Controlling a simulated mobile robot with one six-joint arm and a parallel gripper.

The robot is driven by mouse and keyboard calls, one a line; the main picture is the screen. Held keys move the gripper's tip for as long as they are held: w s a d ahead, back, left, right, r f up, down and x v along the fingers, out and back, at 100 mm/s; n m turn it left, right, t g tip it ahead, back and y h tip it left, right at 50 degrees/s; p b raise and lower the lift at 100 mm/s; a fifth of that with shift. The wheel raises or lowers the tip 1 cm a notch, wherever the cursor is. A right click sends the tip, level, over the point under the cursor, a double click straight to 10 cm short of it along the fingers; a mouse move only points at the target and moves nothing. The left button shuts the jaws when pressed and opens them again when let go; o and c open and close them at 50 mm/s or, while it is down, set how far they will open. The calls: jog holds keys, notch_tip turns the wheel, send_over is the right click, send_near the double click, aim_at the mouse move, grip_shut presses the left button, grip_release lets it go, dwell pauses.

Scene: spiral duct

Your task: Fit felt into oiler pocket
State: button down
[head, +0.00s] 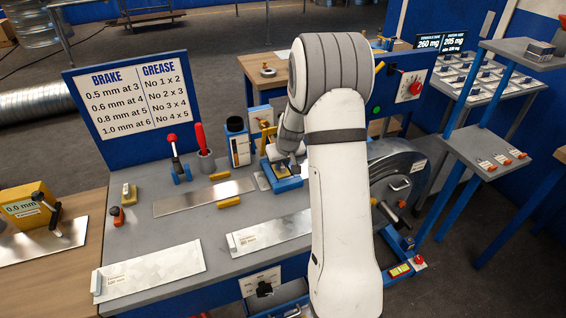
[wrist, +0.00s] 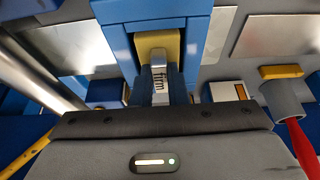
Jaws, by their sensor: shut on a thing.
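The blue oiler (head: 283,183) stands on the grey bench, partly hidden by my arm. Its blue frame (wrist: 118,45) fills the top middle of the wrist view. My gripper (head: 281,158) is low over the oiler. In the wrist view my gripper (wrist: 161,98) is shut on a pale piece marked with what looks like "firm" (wrist: 160,84). A yellowish felt block (wrist: 158,42) shows at the far end of this piece, between the blue walls. I cannot tell how deep the felt sits in the pocket, or whether it touches the walls.
A blue brake and grease chart (head: 133,95) stands behind the bench. A red-handled tool in a grey cup (head: 205,160) and a dark cylinder (head: 237,140) stand left of the oiler. Metal sheets (head: 204,197) lie on the bench.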

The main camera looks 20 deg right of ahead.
jog(key=shift+f, duration=0.25)
jog(key=c, duration=1.4)
grip_release()
jog(key=shift+r, duration=0.1)
jog(key=shift+c, duration=0.2)
jog(key=shift+r, duration=0.15)
jog(key=shift+r, duration=0.25)
jog(key=b+v, duration=0.1)
jog(key=v, duration=1)
jog(key=s+a+r, duration=0.6)
jog(key=s+a, duration=0.2)
jog(key=s, duration=0.4)
jog(key=s+a+g, duration=0.1)
jog(key=s+a, duration=0.3)
jog(key=s, duration=1.2)
jog(key=shift+s+a+r+g, duration=0.15)
jog(key=shift+s+r+g, duration=0.05)
jog(key=shift+r+g, duration=0.1)
